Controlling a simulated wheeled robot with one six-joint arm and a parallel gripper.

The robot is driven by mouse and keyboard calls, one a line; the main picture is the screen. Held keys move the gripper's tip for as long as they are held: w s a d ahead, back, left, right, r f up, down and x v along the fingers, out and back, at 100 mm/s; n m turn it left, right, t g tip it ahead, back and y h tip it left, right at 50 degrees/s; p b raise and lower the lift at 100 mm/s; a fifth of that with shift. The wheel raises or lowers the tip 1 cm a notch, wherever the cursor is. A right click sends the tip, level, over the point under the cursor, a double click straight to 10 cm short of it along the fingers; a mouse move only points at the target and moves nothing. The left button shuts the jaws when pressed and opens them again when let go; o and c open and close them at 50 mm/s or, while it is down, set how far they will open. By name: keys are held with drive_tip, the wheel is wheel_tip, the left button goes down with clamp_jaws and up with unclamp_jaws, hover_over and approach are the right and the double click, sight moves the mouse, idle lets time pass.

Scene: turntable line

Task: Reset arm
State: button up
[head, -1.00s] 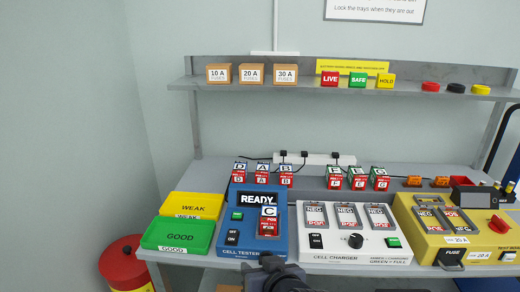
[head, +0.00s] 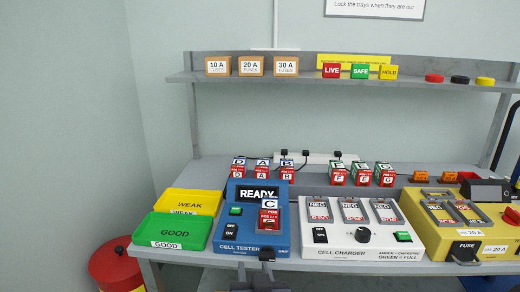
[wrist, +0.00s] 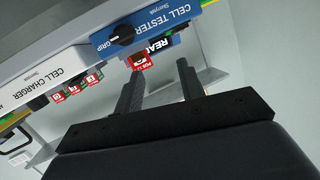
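My gripper (wrist: 158,80) is open in the wrist view, its two dark fingers apart with nothing between them. In the tilted wrist view, the tester (wrist: 150,25) and the red end of cell C (wrist: 139,62) appear beyond the fingertips. I cannot tell whether a finger touches the tester.
A green GOOD tray (head: 165,245) and yellow WEAK tray (head: 218,200) stand left of the tester. The cell charger (head: 360,236) and yellow fuse unit (head: 430,243) stand right. Several lettered cells (head: 338,174) stand behind. A shelf (head: 300,79) runs above. A red bin (head: 112,268) is lower left.

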sight(267, 256)
drive_tip(key=w+d+f+m+t+h+b, duration=0.1)
drive_tip(key=w+d+f+t+h+b, duration=0.1)
drive_tip(key=w+f+h+b, duration=0.1)
drive_tip(key=shift+d+f+t+h+b, duration=0.25)
drive_tip(key=shift+f+h+b, duration=0.4)
drive_tip(key=shift+b, duration=0.65)
drive_tip(key=shift+f, duration=0.15)
drive_tip(key=shift+f+y, duration=0.1)
drive_tip(key=shift+y, duration=0.25)
